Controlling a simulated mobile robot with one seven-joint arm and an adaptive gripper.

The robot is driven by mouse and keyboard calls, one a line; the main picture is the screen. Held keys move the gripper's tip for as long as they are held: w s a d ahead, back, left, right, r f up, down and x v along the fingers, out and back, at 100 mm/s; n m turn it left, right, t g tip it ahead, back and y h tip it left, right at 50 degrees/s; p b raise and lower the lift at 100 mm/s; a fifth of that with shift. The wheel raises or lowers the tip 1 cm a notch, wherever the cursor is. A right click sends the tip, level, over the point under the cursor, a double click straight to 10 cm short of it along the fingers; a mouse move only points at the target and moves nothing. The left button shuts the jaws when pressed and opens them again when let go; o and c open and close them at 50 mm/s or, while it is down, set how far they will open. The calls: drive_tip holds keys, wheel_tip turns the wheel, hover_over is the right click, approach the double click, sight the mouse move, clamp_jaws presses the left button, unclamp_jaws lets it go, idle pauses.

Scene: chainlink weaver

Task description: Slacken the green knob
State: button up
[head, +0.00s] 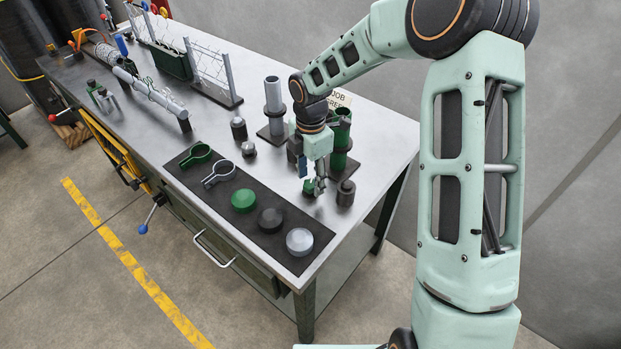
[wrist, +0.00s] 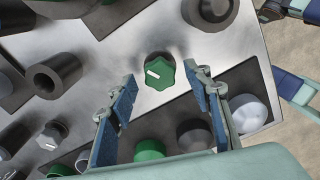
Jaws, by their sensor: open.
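The green knob (wrist: 160,73) is lobed, with a white pointer bar on top. In the wrist view it sits on the metal bench top, between my open fingers and apart from both. In the head view the green knob (head: 308,187) is small and partly hidden by my fingers. My gripper (head: 315,184) points down over it, open and empty. In the wrist view my gripper (wrist: 159,74) shows its blue-padded fingers on the left and right of the knob. I cannot tell the exact height of the fingertips above the bench.
A grey knob (head: 249,149) stands to the left. A grey post (head: 273,96) is behind. A dark mat (head: 271,262) with caps and ring clamps lies in front.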

sight(311, 182)
wheel_tip(311, 182, up, 12)
drive_tip(key=shift+f, duration=0.25)
drive_tip(key=shift+w, duration=0.1)
idle(0.4)
